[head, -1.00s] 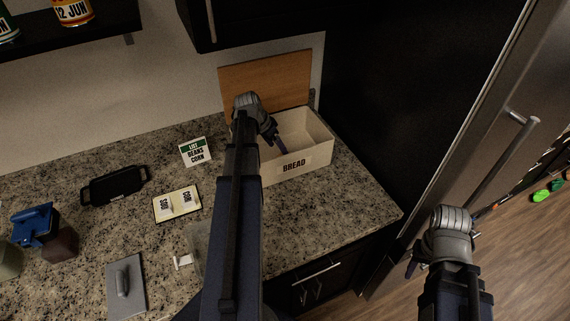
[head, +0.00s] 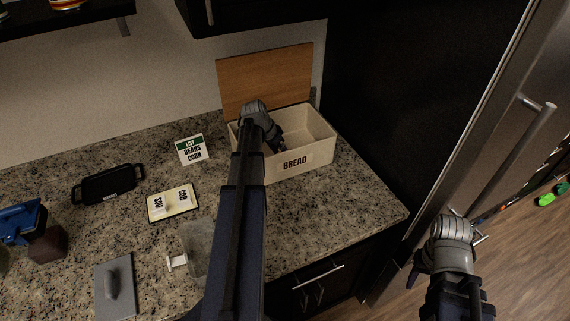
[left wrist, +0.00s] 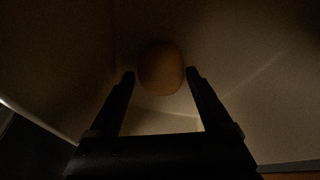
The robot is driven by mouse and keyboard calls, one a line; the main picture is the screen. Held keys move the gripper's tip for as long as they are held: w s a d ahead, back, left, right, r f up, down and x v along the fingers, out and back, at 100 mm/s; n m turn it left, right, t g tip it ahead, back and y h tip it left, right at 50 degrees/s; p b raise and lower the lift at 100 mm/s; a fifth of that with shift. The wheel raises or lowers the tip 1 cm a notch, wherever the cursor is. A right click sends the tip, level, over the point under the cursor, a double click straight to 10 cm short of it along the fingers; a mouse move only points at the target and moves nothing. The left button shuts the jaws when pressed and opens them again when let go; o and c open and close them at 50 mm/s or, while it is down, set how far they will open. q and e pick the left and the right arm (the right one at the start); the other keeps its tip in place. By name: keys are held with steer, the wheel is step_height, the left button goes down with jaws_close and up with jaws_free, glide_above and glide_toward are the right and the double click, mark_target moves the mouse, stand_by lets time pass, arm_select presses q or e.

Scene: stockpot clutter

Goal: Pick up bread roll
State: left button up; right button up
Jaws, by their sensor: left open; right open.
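The bread roll (left wrist: 161,68) shows in the left wrist view as a rounded brown shape inside the bread box. It lies just ahead of and between the open fingers of my left gripper (left wrist: 161,74); I cannot tell whether they touch it. The cream bread box (head: 305,161), labelled BREAD, stands open on the counter. In the head view my left gripper (head: 275,143) reaches down into its left part, and the roll is hidden there by the arm and box wall. My right gripper (head: 444,268) is open and empty, off the counter at the lower right.
A wooden board (head: 265,80) stands behind the box. A card listing beans and corn (head: 191,149), a yellow-edged tray (head: 173,203), a black case (head: 107,184) and a grey plate with a handle (head: 115,286) lie to the left. A fridge (head: 460,120) stands right.

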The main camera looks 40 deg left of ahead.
arm_select(q)
steer(key=shift+b+x, duration=0.4)
steer(key=shift+x, duration=0.6)
steer(key=shift+r, duration=0.15)
steer(key=shift+c, duration=0.3)
steer(key=c, duration=1)
steer(key=shift+o, duration=0.2)
